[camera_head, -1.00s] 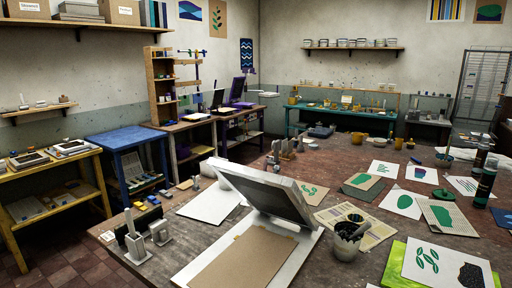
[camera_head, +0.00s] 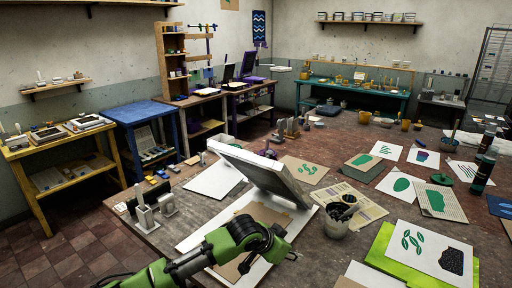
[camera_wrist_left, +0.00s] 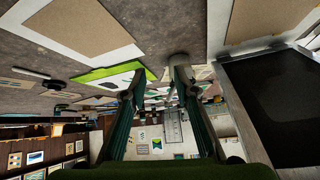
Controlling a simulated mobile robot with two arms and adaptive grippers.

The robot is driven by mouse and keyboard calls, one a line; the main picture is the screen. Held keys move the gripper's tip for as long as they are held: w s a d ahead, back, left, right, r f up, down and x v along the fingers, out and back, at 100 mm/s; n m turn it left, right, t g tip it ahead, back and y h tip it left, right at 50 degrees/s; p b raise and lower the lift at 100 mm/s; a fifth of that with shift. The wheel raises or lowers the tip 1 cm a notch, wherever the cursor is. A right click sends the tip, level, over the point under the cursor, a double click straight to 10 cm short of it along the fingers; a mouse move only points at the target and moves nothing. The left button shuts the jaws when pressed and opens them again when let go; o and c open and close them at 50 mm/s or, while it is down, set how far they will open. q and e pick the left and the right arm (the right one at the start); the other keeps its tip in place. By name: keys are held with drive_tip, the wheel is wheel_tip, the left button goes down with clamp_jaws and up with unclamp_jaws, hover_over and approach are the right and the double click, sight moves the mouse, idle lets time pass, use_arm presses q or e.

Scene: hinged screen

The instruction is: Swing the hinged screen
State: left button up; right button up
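The hinged screen (camera_head: 270,178) is a light grey frame with a dark mesh, standing raised and tilted over a white base board (camera_head: 194,238) on the table in the head view. A brown sheet (camera_head: 230,271) lies on the board under it. The screen's dark panel (camera_wrist_left: 275,105) fills the right side of the left wrist view. My left gripper (camera_head: 281,245), on a green arm, is over the board in front of the screen and covers part of the sheet. In the wrist view its fingers (camera_wrist_left: 153,82) are apart with nothing between them. My right gripper is not in view.
Green-printed sheets (camera_head: 415,248) cover the table's right side. A small grey holder (camera_head: 146,217) stands at the left edge. Bare table shows left of the board.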

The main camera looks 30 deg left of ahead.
use_arm(q)
drive_tip(key=w+a+r+t, duration=0.1)
drive_tip(key=w+a+r, duration=0.55)
drive_tip(key=r, duration=0.45)
drive_tip(key=n+t+y, duration=0.2)
drive_tip(key=n+t, duration=0.1)
drive_tip(key=n, duration=0.1)
approach(268, 153)
drive_tip(key=w, duration=0.1)
drive_tip(key=x, duration=0.8)
drive_tip(key=shift+w+f, duration=0.15)
drive_tip(key=shift+f, duration=0.3)
drive_tip(key=c, duration=0.7)
